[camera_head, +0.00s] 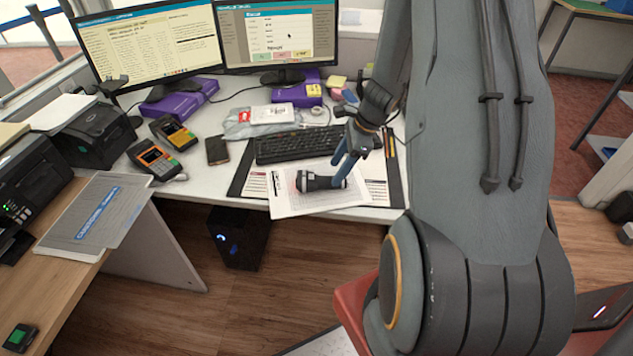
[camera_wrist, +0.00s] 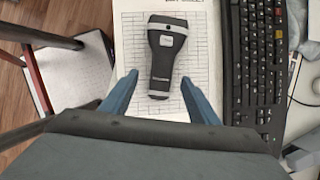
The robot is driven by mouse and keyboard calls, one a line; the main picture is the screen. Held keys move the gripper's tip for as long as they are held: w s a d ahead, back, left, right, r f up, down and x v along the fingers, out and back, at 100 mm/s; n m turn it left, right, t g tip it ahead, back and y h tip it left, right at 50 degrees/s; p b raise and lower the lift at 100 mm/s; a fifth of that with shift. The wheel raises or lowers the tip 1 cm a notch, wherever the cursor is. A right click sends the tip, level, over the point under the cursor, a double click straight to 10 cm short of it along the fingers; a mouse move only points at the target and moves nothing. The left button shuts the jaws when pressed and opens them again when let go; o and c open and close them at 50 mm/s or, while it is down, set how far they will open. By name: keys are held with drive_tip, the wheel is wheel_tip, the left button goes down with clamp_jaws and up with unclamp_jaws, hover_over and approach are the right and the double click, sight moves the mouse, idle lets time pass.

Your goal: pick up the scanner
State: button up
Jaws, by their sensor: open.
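The scanner (camera_wrist: 163,55) is dark grey and black with a light band near its wide head. It lies on a printed paper form (camera_wrist: 125,55) on the desk. In the head view the scanner (camera_head: 320,181) lies on the paper (camera_head: 285,200) in front of the keyboard. My gripper (camera_wrist: 158,80) is open, with its two blue fingers on either side of the scanner's narrow handle end in the wrist view, not touching it. In the head view my gripper (camera_head: 358,172) is over the handle end; its height above the desk is hard to tell.
A black keyboard (camera_head: 300,145) lies just behind the paper. A phone (camera_head: 217,151) and card terminals (camera_head: 153,158) are to the left. Two monitors (camera_head: 150,45) stand at the back. A red chair (camera_head: 352,300) is in front of the desk.

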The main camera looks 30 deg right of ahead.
sight(331, 179)
drive_tip(key=shift+p+x, duration=0.65)
drive_tip(key=shift+x, duration=1.8)
drive_tip(key=shift+w+d, duration=0.15)
drive_tip(key=shift+w, duration=0.05)
drive_tip(key=c, duration=1.2)
drive_tip(key=shift+c, duration=0.4)
drive_tip(key=shift+r, duration=0.1)
